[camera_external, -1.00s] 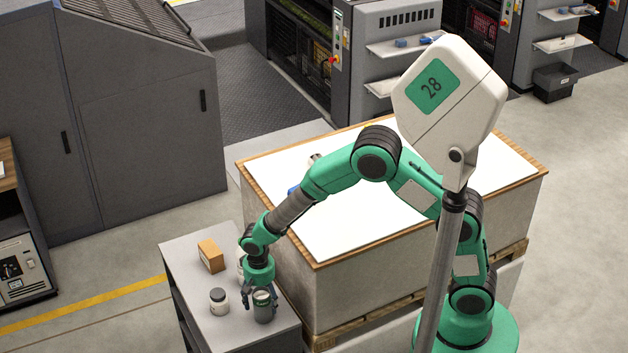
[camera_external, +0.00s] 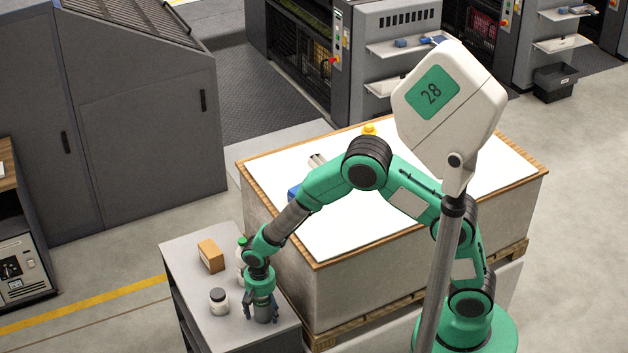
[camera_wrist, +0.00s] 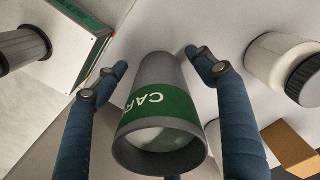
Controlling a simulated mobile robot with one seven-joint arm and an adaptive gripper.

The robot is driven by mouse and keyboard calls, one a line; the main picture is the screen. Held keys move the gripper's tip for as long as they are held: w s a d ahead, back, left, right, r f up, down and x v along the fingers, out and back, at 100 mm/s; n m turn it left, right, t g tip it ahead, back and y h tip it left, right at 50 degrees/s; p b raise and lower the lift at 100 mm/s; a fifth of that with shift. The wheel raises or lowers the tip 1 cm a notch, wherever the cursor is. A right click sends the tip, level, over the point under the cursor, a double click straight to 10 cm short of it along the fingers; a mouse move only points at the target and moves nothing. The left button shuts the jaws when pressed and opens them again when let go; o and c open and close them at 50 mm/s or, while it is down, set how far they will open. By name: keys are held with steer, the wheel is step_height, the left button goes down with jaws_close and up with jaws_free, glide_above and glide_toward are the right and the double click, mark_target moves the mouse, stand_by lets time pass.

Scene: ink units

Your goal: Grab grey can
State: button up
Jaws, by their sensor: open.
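The grey can (camera_wrist: 158,106) has a green band with white lettering, and its pale round end faces the wrist camera. It stands near the front right corner of the small grey table (camera_external: 185,250). My gripper (camera_external: 262,317) points down over it. In the wrist view the fingers of my gripper (camera_wrist: 157,60) are spread, one on each side of the can, with a gap visible on the right. In the external view the gripper hides most of the can.
A white jar with a dark lid (camera_external: 219,301) stands left of my gripper. A cardboard box (camera_external: 210,256) and a green-capped white bottle (camera_external: 241,243) are farther back. A large pallet stack with a white top (camera_external: 345,235) rises close on the right.

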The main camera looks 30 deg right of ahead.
steer(key=shift+c, duration=0.3)
steer(key=c, duration=1.3)
steer(key=shift+r, duration=0.15)
step_height(320, 180, up, 10)
steer(key=shift+f+p, duration=0.1)
steer(key=shift+p, duration=0.85)
